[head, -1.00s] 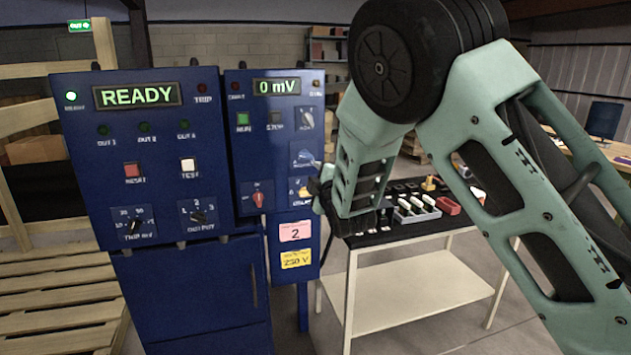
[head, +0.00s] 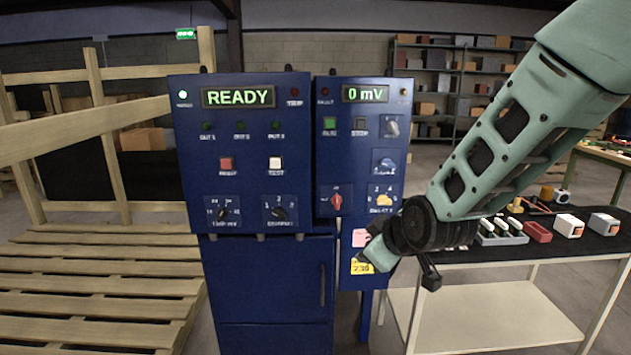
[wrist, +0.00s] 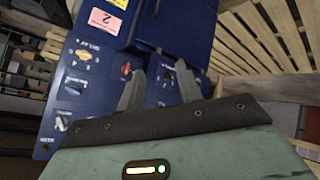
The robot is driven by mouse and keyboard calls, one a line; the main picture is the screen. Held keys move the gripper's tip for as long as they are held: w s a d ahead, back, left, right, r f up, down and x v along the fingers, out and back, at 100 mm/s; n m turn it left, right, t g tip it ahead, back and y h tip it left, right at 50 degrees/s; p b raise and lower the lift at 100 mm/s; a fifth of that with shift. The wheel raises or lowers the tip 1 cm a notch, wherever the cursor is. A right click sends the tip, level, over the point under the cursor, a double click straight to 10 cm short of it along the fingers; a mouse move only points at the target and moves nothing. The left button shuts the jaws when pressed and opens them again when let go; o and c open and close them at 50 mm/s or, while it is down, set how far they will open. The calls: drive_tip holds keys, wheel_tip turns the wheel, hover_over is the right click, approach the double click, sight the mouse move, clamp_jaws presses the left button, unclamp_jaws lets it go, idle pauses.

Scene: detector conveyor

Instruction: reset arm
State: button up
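My arm (head: 500,140) comes in from the upper right of the head view and reaches down to the lower right side of the blue cabinet. Its end is in front of the cabinet's pink and yellow labels and partly covers them. In the wrist view my gripper (wrist: 160,68) has its two fingers apart, with nothing between them. The blue control panel (wrist: 98,82) lies beyond the fingers, tilted in that view. In the head view the fingers are hard to make out. The blue cabinet (head: 265,275) shows READY and 0 mV on its displays.
A dark-topped table (head: 495,255) with several small blocks and trays stands right of the cabinet, partly behind my arm. A wooden pallet (head: 95,285) and rails are on the left. Shelves (head: 465,85) with boxes stand at the back.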

drive_tip(key=s+d+m+g+h, duration=0.1)
drive_tip(key=s+g, duration=0.8)
drive_tip(key=s, duration=2.2)
drive_tip(key=shift+s+d+f+m+h, duration=0.2)
drive_tip(key=shift+s+d+m+h, duration=0.2)
drive_tip(key=shift+m+h, duration=0.25)
